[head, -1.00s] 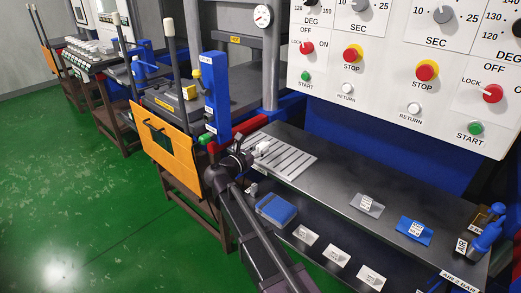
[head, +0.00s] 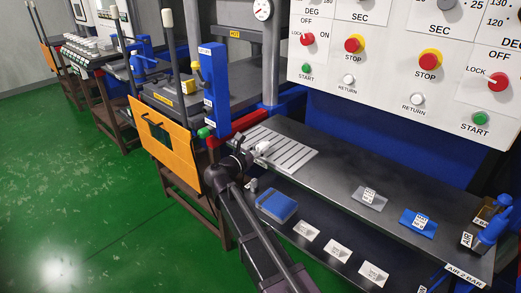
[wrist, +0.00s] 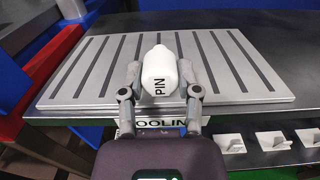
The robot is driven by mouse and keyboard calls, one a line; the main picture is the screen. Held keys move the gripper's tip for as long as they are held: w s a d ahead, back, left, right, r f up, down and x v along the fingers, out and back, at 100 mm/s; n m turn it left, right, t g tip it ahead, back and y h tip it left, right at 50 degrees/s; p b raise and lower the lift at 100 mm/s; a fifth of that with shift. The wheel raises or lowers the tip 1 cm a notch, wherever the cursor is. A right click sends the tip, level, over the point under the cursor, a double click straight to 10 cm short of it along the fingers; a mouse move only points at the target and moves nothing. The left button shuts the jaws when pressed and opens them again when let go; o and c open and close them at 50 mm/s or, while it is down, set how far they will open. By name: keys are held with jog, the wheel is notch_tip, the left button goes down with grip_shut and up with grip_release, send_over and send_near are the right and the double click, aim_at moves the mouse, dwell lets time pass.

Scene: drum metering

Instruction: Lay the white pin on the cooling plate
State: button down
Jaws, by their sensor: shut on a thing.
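The white pin (wrist: 159,72), marked "PIN", is between the fingers of my gripper (wrist: 160,84) in the wrist view. My gripper is shut on it. In the head view the pin (head: 263,147) is a small white shape at the end of my gripper (head: 245,157). The cooling plate (wrist: 95,72) is a light grey slotted plate on the bench. The pin is over its near middle part in the wrist view. In the head view the plate (head: 290,155) extends right of the gripper. I cannot tell whether the pin touches the plate.
A blue block (head: 277,206) and several white label holders sit on the lower shelf. The dark bench top (head: 335,170) is clear right of the plate. A grey tag (head: 369,198) and a blue tag (head: 418,222) stand farther right. A blue column (head: 214,90) rises behind the gripper.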

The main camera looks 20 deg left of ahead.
jog(key=shift+f+b, duration=0.6)
jog(key=shift+f, duration=0.05)
jog(key=shift+c, duration=1.2)
grip_release()
jog(key=shift+s, duration=0.1)
jog(key=v, duration=1.2)
jog(key=shift+a, duration=0.1)
